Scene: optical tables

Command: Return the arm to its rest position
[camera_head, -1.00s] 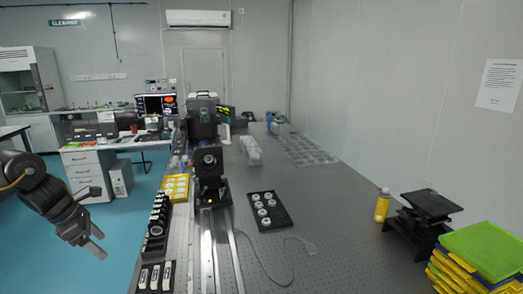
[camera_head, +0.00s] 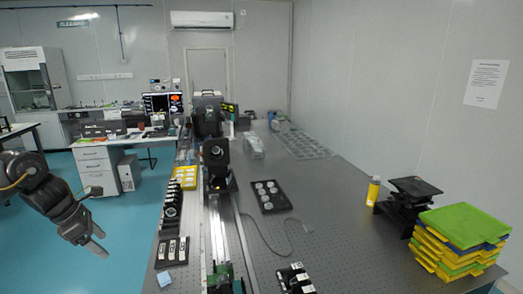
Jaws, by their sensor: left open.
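My left arm comes in from the left edge in the head view, dark and bent. Its left gripper (camera_head: 96,243) hangs over the teal floor (camera_head: 120,255), left of the optical table (camera_head: 325,200) and apart from it. Its two fingers point down and to the right. They are open with nothing between them. My right arm and right gripper are not in view.
A rail (camera_head: 222,240) with a black mount (camera_head: 216,160) runs along the table. A black tray (camera_head: 271,197) holds white round parts. Stacked trays (camera_head: 462,228), a yellow bottle (camera_head: 373,190) and a black stand (camera_head: 407,200) are at right. A yellow tray (camera_head: 185,177) is at left.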

